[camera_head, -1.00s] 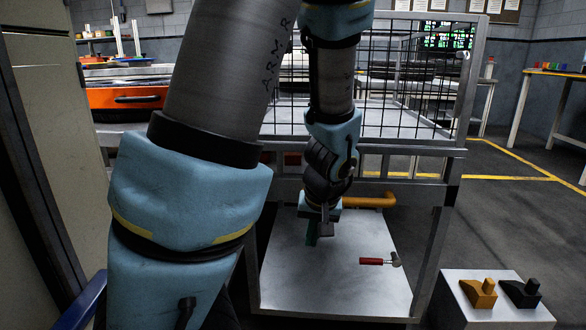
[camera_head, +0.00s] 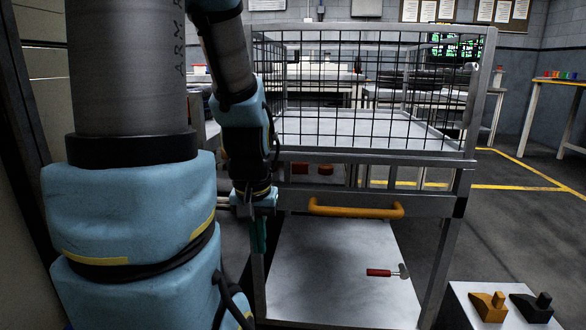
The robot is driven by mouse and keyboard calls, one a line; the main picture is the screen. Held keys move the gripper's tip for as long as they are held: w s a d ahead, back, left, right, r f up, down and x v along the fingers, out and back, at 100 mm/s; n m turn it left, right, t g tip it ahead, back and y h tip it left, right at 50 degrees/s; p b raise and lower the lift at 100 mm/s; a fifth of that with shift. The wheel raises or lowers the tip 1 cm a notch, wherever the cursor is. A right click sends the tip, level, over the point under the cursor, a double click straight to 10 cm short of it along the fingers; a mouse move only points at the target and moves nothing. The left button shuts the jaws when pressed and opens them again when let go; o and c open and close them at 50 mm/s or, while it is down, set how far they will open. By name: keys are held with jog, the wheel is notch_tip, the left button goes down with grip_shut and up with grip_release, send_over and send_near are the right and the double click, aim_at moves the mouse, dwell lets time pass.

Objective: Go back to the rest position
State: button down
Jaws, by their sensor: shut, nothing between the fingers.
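My gripper (camera_head: 258,236) hangs at the end of my arm, pointing down, just left of the cart's front left post. Its fingers look small and dark teal, with nothing seen between them. It is apart from the lower shelf of the metal cart (camera_head: 310,270). My arm fills the left side of the view and hides what lies behind it.
The cart has a wire mesh cage (camera_head: 360,90) and a yellow handle (camera_head: 355,211). A red-handled hammer (camera_head: 385,272) lies on its lower shelf. A white stand (camera_head: 470,312) with a yellow block (camera_head: 489,306) and a black block (camera_head: 532,306) is at lower right.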

notch_tip(320, 180, up, 35)
jog(key=p, duration=3.3)
jog(key=shift+p, duration=0.4)
jog(key=c, duration=1.6)
grip_release()
jog(key=shift+r, duration=0.1)
